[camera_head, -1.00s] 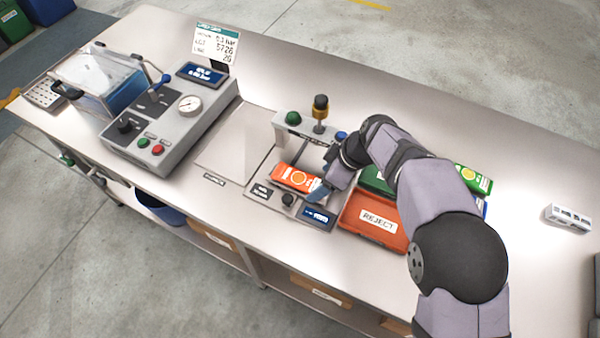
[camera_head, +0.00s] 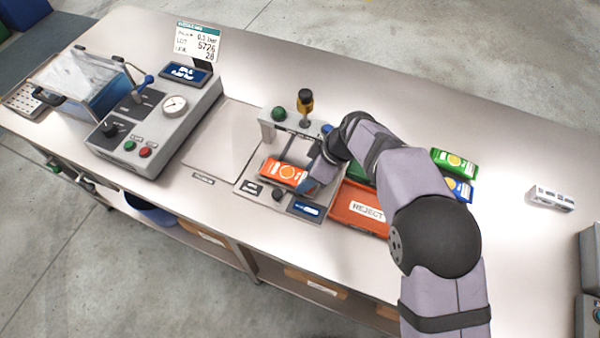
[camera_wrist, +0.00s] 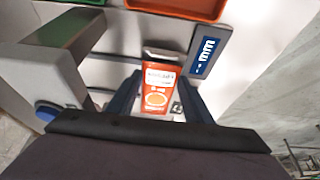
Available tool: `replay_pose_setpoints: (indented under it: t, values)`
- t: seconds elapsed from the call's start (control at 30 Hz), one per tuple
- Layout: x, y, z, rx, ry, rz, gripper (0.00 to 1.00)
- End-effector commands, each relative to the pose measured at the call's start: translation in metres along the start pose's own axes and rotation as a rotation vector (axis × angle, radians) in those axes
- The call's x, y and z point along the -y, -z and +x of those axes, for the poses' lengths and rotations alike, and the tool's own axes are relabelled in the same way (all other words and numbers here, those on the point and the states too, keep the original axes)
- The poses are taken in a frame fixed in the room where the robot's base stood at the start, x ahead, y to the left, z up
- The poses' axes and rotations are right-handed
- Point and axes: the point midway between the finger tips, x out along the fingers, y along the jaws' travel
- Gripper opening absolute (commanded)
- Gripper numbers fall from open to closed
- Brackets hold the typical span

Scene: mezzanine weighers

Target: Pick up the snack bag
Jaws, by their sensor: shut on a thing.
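The orange snack bag (camera_head: 281,172) lies on the small weighing station (camera_head: 262,190) in the middle of the bench. It also shows in the wrist view (camera_wrist: 158,92), between the two dark blue fingers. My gripper (camera_head: 308,180) is at the right end of the bag in the head view and is shut on it. In the wrist view my gripper (camera_wrist: 158,98) has one finger on each side of the bag. I cannot tell whether the bag is clear of the surface beneath it.
An orange REJECT tray (camera_head: 358,213) stands just right of the station. A green bag (camera_head: 452,161) and a blue bag (camera_head: 458,188) lie beyond it. A grey gauge machine (camera_head: 160,125) is at left. A post with a black knob (camera_head: 305,103) rises behind the station.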

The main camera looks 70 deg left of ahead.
Motion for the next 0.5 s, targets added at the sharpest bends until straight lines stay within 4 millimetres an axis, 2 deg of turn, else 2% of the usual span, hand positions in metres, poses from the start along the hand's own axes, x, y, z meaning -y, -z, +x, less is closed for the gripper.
replay_pose_setpoints:
  t: [0.17,0.5]
  values:
    - [-0.001,0.006,-0.012,-0.003,-0.004,-0.001,0.2]
    - [-0.001,0.027,-0.063,-0.003,-0.003,-0.003,0.2]
